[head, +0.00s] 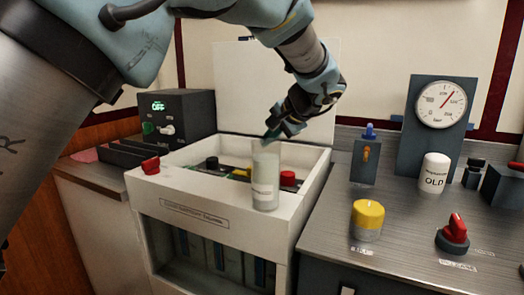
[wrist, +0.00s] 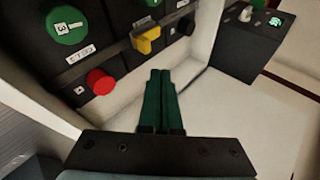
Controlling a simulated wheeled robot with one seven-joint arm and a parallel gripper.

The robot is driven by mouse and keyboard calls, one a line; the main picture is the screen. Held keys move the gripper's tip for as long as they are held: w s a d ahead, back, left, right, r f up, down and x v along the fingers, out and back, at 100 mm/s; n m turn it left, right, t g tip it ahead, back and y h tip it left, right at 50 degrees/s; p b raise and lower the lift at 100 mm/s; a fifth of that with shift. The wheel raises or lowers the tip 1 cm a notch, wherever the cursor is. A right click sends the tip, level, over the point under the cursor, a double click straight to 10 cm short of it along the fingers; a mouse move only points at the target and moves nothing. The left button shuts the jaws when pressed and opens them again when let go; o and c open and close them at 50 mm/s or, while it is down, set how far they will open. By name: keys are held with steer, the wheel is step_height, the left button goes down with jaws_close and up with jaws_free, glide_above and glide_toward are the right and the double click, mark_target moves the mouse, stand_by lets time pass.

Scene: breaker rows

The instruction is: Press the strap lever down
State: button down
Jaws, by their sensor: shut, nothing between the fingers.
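My gripper (head: 272,136) is above the back part of the open white box (head: 225,207) in the head view. In the wrist view its green fingers (wrist: 160,74) lie together, with nothing between them. Inside the box, a yellow lever (wrist: 146,39) sits on a black block, left of and beyond the fingertips. I see no contact between fingers and lever. The labels are too blurred to read, so I cannot tell for sure whether it is the strap lever.
Beside the lever are a red knob (wrist: 100,82), a green knob (wrist: 68,25) and a black knob (head: 212,162). A control unit (head: 178,118) stands behind left. The right counter holds a yellow button (head: 367,216) and gauge (head: 440,104).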

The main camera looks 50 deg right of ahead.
steer(key=shift+v, duration=2.35)
steer(key=shift+s+d+f, duration=0.1)
steer(key=shift+s+f, duration=0.05)
steer(key=shift+f, duration=0.05)
